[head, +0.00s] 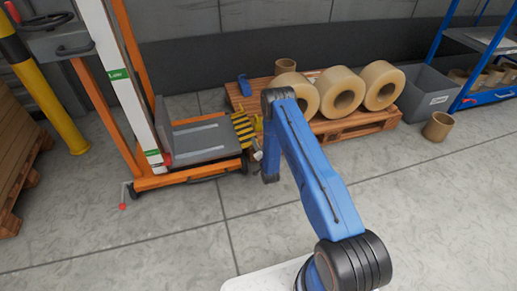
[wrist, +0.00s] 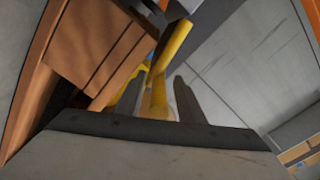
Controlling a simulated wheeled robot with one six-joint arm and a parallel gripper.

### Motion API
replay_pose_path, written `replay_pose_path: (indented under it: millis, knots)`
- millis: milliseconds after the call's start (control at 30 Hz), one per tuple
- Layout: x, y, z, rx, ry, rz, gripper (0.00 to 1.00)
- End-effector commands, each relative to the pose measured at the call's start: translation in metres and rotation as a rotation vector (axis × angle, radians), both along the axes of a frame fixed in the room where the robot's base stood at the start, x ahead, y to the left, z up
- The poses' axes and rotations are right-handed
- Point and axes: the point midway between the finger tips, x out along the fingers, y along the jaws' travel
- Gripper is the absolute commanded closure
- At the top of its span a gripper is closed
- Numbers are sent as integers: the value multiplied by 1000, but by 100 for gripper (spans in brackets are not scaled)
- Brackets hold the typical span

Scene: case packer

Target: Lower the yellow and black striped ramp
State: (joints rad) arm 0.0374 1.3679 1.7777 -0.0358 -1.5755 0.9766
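The yellow and black striped ramp (head: 243,128) stands raised, close to upright, at the right end of the orange lift's grey platform. My gripper (head: 257,155) is low beside the ramp's right side, small and partly hidden by my arm in the head view. In the wrist view the two dark fingers of my gripper (wrist: 160,92) stand apart, with a yellow bar (wrist: 177,42) running between them. I cannot tell whether the fingers press on the bar. The stripes are not clear in the wrist view.
The orange lift (head: 178,181) stands left of my arm. A wooden pallet (head: 352,124) with several large tan rolls is behind my arm; its boards (wrist: 95,45) seem near in the wrist view. A grey bin (head: 425,92) stands at right. Floor in front is clear.

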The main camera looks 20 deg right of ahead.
Motion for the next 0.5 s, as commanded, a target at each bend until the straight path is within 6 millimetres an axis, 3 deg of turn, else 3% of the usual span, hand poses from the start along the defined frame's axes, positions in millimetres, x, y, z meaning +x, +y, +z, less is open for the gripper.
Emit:
replay_pose_path:
  millis: [167,500]
  knots:
    - [-16,1,-1,0,2,1,66]
    - [-82,0,-1,0,4,0,66]
